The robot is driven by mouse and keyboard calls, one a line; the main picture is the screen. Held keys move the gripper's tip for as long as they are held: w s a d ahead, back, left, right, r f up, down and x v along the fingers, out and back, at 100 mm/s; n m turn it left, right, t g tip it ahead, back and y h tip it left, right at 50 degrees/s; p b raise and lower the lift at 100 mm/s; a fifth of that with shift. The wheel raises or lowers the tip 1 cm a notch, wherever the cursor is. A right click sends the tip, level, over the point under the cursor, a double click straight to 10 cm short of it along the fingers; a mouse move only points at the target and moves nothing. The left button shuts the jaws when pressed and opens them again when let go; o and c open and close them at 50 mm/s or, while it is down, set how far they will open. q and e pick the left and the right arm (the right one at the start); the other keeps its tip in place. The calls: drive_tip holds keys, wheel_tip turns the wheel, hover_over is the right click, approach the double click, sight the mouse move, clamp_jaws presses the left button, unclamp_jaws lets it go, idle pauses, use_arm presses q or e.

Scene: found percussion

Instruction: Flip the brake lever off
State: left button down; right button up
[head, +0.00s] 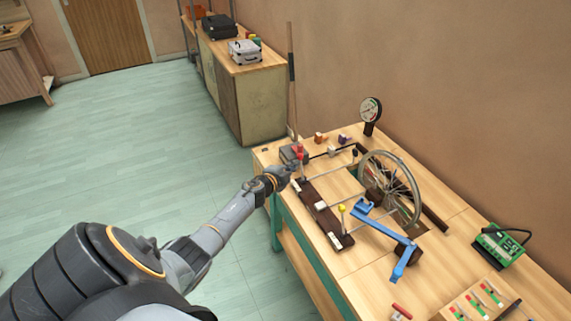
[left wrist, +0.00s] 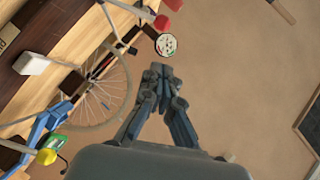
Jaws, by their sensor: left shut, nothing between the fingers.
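Two upright levers stand at the dark brown wooden board (head: 325,215) on the workbench; I cannot tell which is the brake lever. One has a red knob (head: 298,150), the other a yellow knob (head: 342,208). In the left wrist view the red knob (left wrist: 162,23) is at the top and the yellow knob (left wrist: 47,157) at the lower left. My left gripper (head: 290,171) is close to the red-knobbed lever, at the board's far end; contact is unclear. The left wrist view shows its fingers (left wrist: 158,72) together and empty. My right gripper is not in view.
A spoked wheel (head: 392,188) stands behind the board, with a blue clamp-like arm (head: 385,225) in front. A round dial (head: 370,110) stands at the back. A green meter (head: 500,245) is at the right. Floor left of the workbench is clear.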

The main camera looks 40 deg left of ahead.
use_arm(q)
drive_tip(key=p+v, duration=0.1)
drive_tip(key=v, duration=0.4)
drive_tip(key=shift+d+r, duration=0.1)
drive_tip(key=shift+r, duration=0.05)
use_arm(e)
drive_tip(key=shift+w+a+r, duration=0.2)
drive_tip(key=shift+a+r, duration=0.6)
use_arm(q)
drive_tip(key=shift+r, duration=0.1)
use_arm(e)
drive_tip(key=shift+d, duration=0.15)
